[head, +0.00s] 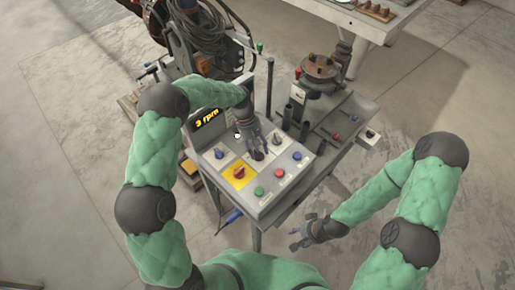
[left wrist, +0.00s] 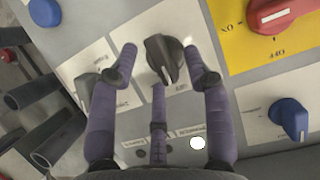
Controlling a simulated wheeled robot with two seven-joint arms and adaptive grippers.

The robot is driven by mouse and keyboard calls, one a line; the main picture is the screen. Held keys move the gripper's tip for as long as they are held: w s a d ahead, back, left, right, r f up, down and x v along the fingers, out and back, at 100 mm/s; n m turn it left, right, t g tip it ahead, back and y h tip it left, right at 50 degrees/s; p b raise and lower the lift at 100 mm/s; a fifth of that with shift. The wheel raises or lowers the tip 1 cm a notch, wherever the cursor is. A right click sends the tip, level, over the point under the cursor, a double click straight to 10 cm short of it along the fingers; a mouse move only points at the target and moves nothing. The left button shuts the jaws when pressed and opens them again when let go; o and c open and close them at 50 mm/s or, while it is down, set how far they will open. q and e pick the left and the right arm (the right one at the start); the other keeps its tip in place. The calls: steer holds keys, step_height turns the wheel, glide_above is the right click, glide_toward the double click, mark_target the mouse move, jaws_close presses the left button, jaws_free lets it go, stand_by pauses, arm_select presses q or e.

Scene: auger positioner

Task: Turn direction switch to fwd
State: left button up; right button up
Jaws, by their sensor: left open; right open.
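A sloped control panel (head: 222,175) stands in front of me, with several knobs and buttons. A black rotary knob (left wrist: 163,57) on a white label plate is in the left wrist view. My left gripper (left wrist: 166,66) is open, its fingers spread around this knob with visible gaps. In the head view the left gripper (head: 258,152) hides most of that knob. The label text is too small to read, so I cannot confirm which knob is the direction switch. My right gripper (head: 296,240) is open and empty, low beside the panel stand.
A red switch on a yellow plate (head: 239,173) and a blue knob (head: 219,154) are near the left gripper. Another dark knob (head: 277,140) is close on its right. Green (head: 259,191) and red (head: 280,173) buttons line the front.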

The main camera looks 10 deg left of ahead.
arm_select(q)
jaws_close()
steer(key=shift+m, duration=0.3)
steer(key=m, duration=0.2)
steer(key=m+g+y+p, duration=0.1)
steer(key=shift+w+d+r+m, duration=0.1)
steer(key=shift+d+m, duration=0.15)
steer(key=shift+m, duration=0.15)
steer(key=shift+d+m+g+y, duration=0.2)
steer(key=shift+m+y, duration=0.25)
steer(key=shift+m, duration=0.65)
steer(key=shift+d+m+g+y, duration=0.15)
steer(key=shift+m+y, duration=0.3)
steer(key=shift+m, duration=0.65)
steer(key=shift+a, duration=0.1)
jaws_free()
